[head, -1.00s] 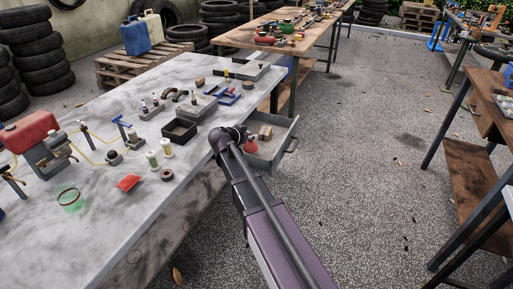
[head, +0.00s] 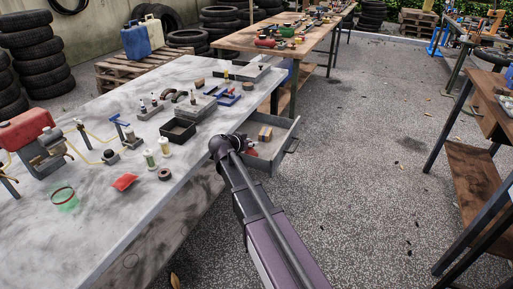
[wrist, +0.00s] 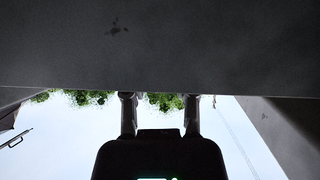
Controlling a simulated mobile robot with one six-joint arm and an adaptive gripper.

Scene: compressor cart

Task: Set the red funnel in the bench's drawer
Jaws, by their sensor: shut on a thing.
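The red funnel (head: 252,153) shows in the head view just past the end of my arm, over the near left part of the open drawer (head: 286,163). It is partly hidden by my arm. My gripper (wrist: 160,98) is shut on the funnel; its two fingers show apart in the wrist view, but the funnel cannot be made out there. The grey drawer sticks out from the bench (head: 100,226) on its right side. I cannot tell whether the funnel touches the drawer floor.
A small tan and brown box (head: 265,134) lies in the drawer near its back. A broad grey surface (wrist: 160,45) fills the upper wrist view.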

